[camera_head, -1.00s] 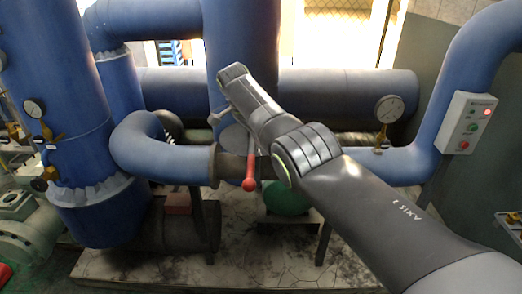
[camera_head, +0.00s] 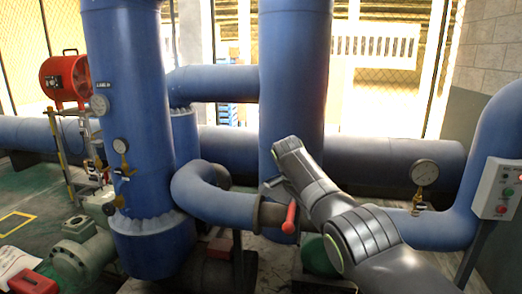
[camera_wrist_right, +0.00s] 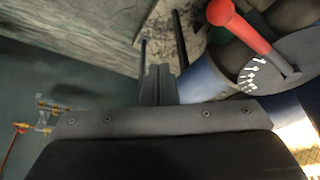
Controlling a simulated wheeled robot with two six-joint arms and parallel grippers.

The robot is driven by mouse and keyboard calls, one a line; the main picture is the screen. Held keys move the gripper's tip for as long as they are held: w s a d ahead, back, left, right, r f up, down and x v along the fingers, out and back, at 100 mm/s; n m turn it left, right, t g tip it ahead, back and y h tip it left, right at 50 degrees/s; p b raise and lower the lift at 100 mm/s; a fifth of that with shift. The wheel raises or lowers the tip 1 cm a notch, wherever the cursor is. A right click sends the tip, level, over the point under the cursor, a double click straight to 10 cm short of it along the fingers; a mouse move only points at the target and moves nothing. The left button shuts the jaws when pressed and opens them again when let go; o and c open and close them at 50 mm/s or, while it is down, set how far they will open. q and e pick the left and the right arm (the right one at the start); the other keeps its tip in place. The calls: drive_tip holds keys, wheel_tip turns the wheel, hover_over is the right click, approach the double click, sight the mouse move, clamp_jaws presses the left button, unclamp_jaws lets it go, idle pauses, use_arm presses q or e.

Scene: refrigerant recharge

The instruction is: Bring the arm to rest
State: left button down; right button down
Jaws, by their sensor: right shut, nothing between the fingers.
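My right arm (camera_head: 345,225) reaches in from the lower right in the head view, bent at a grey joint. My right gripper (camera_head: 270,184) shows small and dark at its far end, partly hidden by the wrist. In the right wrist view the two fingers of the right gripper (camera_wrist_right: 159,85) are together, with nothing between them. The red valve lever (camera_head: 290,215) hangs beside the forearm in the head view. Its red handle (camera_wrist_right: 240,25) also shows in the wrist view, to the right of the fingers and apart from them. My left gripper is not in view.
Blue pipes and a tall blue tank (camera_head: 130,140) stand to the left. A pressure gauge (camera_head: 424,173) and a control box (camera_head: 498,188) are at the right. A green pump (camera_head: 82,250) and a red box (camera_head: 33,282) are at lower left.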

drive_tip(key=s+d+f+n+y, duration=0.1)
drive_tip(key=s+d+f+n, duration=0.2)
drive_tip(key=f, duration=1)
drive_tip(key=s+d+f+n, duration=0.1)
drive_tip(key=s+d+f, duration=0.3)
drive_tip(key=f, duration=0.9)
drive_tip(key=s+d+f+n+y, duration=0.15)
drive_tip(key=s+f, duration=0.35)
drive_tip(key=f, duration=0.9)
drive_tip(key=s+d+f+n, duration=0.1)
drive_tip(key=s+d+f, duration=0.1)
drive_tip(key=s+f, duration=0.6)
drive_tip(key=s+d+f+n, duration=0.2)
drive_tip(key=s+d+f, duration=0.1)
drive_tip(key=s+f, duration=0.55)
drive_tip(key=s+d+f+n, duration=0.1)
drive_tip(key=s+f, duration=0.2)
drive_tip(key=s, duration=0.9)
drive_tip(key=s+d+f+n, duration=0.2)
drive_tip(key=s+f, duration=0.1)
drive_tip(key=s, duration=1)
drive_tip(key=s+d+f+n, duration=0.1)
drive_tip(key=s+f, duration=0.2)
drive_tip(key=s, duration=0.9)
drive_tip(key=shift+s+d+f, duration=0.2)
drive_tip(key=shift+s+d, duration=0.1)
drive_tip(key=shift+s, duration=0.1)
